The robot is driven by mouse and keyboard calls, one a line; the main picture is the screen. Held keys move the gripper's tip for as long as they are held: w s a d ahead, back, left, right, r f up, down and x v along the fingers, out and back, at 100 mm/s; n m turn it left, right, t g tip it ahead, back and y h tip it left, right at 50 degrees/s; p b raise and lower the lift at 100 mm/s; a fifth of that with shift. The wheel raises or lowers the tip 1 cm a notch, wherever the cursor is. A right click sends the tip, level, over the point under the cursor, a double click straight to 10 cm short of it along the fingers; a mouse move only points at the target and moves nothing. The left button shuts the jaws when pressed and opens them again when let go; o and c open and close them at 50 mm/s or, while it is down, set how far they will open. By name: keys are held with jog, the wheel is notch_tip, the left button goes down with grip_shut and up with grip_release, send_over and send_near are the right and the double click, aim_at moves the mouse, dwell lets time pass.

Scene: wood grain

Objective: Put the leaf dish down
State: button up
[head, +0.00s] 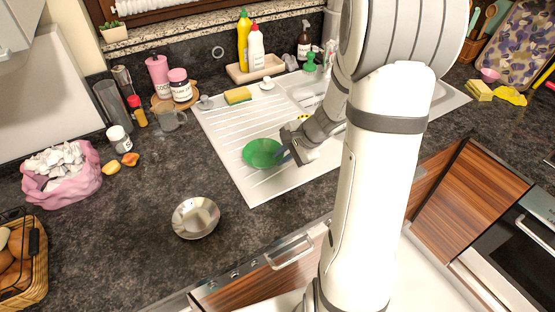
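The green leaf dish (261,153) shows in the head view over the ribbed white drainboard (225,130) of the sink unit. It looks roughly level, but I cannot tell whether it rests on the board or hangs just above it. My gripper (286,153) is at the dish's right edge, with its fingertips overlapping the rim. The fingers are small and partly hidden, so I cannot tell whether they are closed on the rim. My arm covers part of the sink to the right.
A metal bowl (196,217) stands on the dark counter at the front left. A yellow sponge (237,96) lies at the drainboard's back edge. A glass mug (170,118) stands left of the board. The counter between bowl and board is clear.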

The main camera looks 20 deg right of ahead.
jog(key=v, duration=0.7)
jog(key=s+a+r+n+h, duration=0.2)
jog(key=s+a+r+n, duration=0.2)
jog(key=s+n, duration=0.3)
jog(key=s+a+r+n+g+h, duration=0.1)
jog(key=s+a+r+n+h, duration=0.2)
jog(key=s+n, duration=0.4)
jog(key=shift+s+a+r+n+h, duration=0.3)
jog(key=shift+s+a+r, duration=0.55)
jog(key=shift+s, duration=0.4)
